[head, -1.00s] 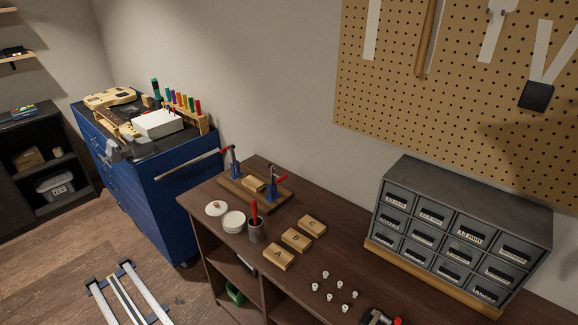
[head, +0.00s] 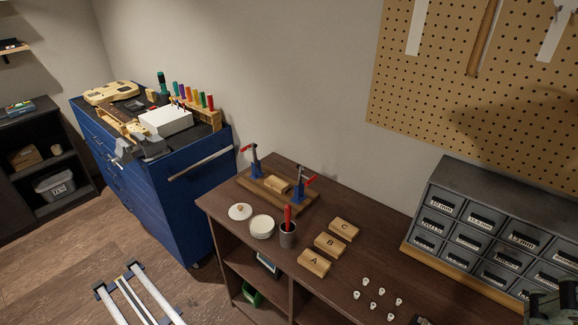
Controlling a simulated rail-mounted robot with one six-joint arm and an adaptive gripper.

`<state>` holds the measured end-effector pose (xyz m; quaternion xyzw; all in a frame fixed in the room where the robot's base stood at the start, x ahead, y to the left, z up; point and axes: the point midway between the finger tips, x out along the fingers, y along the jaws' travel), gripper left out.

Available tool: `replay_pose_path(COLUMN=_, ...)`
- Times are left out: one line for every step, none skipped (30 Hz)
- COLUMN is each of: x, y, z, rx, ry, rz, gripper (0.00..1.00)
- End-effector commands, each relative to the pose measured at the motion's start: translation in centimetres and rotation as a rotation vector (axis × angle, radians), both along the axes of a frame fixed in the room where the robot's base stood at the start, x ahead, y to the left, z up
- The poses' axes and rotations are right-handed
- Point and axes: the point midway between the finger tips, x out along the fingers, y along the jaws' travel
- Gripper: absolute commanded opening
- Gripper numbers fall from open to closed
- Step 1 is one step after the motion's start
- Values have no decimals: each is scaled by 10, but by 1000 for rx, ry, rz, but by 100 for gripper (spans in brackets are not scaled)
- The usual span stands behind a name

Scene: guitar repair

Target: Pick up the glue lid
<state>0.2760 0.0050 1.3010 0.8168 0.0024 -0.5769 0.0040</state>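The glue lid (head: 236,213), a white disc with a small tan knob, lies knob up at the left end of the brown workbench (head: 352,205). The white, round glue pot (head: 262,228) stands open just to its right. A dark mechanical part at the bottom right corner looks like my gripper (head: 552,304). It is cut off by the frame edge, far to the right of the lid, and its fingers cannot be made out. Nothing covers the lid.
A clamp board (head: 262,194) lies behind the lid. Lettered wooden blocks (head: 329,245), small white knobs (head: 376,291) and a drawer cabinet (head: 490,225) fill the right.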

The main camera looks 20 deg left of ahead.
Motion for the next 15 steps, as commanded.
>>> replay_pose_path(x=4, y=1, z=2, rx=0, ry=2, rz=6, gripper=52)
replay_pose_path(x=6, y=2, z=3, rx=0, ry=4, rz=9, gripper=52)
replay_pose_path(x=9, y=3, z=4, rx=-1, ry=6, rz=14, gripper=52)
replay_pose_path(x=11, y=4, z=5, rx=0, ry=7, rz=17, gripper=52)
replay_pose_path(x=13, y=4, z=6, rx=0, ry=9, rz=20, gripper=52)
replay_pose_path(x=16, y=5, z=7, rx=0, ry=10, rz=24, gripper=52)
replay_pose_path(x=18, y=6, z=8, rx=0, ry=12, rz=27, gripper=52)
replay_pose_path(x=21, y=7, z=9, rx=1, ry=13, rz=31, gripper=52)
replay_pose_path(x=25, y=8, z=10, rx=1, ry=15, rz=36, gripper=52)
replay_pose_path(x=28, y=9, z=12, rx=0, ry=17, rz=41, gripper=52)
replay_pose_path(x=31, y=11, z=13, rx=1, ry=18, rz=46, gripper=52)
replay_pose_path(x=36, y=13, z=15, rx=0, ry=21, rz=53, gripper=52)
replay_pose_path(x=39, y=14, z=16, rx=0, ry=24, rz=58, gripper=52)
replay_pose_path(x=43, y=16, z=17, rx=0, ry=26, rz=64, gripper=52)
replay_pose_path(x=49, y=18, z=19, rx=0, ry=28, rz=73, gripper=52)
